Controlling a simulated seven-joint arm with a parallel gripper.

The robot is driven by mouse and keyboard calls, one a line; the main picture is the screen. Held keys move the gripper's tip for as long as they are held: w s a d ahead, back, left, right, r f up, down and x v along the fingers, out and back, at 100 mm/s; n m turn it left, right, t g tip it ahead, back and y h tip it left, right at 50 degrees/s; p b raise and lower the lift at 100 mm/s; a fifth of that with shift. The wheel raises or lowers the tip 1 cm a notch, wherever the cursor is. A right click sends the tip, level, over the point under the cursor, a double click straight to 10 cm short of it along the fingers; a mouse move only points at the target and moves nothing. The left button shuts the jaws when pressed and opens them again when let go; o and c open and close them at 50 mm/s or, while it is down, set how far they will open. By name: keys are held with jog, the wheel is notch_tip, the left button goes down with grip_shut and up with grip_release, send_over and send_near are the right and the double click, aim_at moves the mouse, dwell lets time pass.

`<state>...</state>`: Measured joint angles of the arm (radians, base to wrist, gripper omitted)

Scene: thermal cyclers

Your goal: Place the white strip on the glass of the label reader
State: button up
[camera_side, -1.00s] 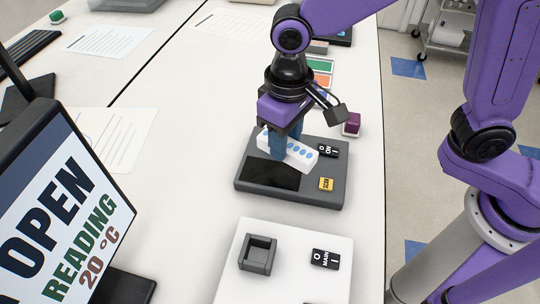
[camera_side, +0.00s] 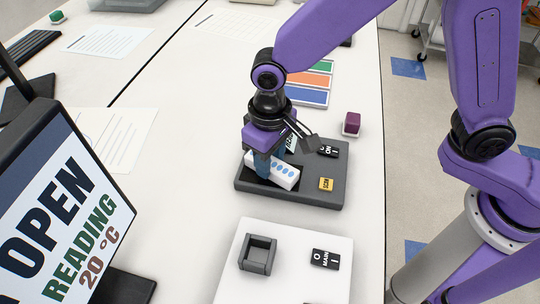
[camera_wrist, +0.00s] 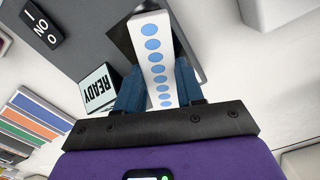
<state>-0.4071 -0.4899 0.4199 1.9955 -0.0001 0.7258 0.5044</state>
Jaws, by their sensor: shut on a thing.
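The white strip (camera_side: 284,175) has a row of blue dots along its top. My gripper (camera_side: 269,165) is shut on it, with a blue finger on each side. In the wrist view the strip (camera_wrist: 156,58) runs lengthwise between the fingers (camera_wrist: 158,90). The label reader (camera_side: 318,188) is a dark grey box. Its black glass (camera_side: 250,168) lies under the strip and is mostly hidden by the strip and gripper; a dark part of the glass (camera_wrist: 118,38) shows in the wrist view. I cannot tell whether the strip touches the glass.
A white unit (camera_side: 232,284) with a grey square holder (camera_side: 258,254) stands in front.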

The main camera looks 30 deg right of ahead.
jog(key=shift+f, duration=0.15)
jog(key=o, duration=1)
jog(key=shift+o, duration=0.2)
notch_tip(320, 180, up, 12)
jog(key=shift+r, duration=0.2)
jog(key=shift+d, duration=0.1)
jog(key=s+d+f+n, duration=0.1)
jog(key=s+d+n, duration=0.1)
jog(key=s+d, duration=0.3)
jog(key=s+d+f+n, duration=0.2)
jog(key=s+d, duration=0.4)
jog(key=d, duration=0.6)
jog(key=s+d+f+n, duration=0.1)
jog(key=s+d+n, duration=0.3)
jog(key=d, duration=0.5)
jog(key=shift+s+d+f, duration=0.2)
jog(key=shift+s+d, duration=0.05)
jog(key=shift+s, duration=0.9)
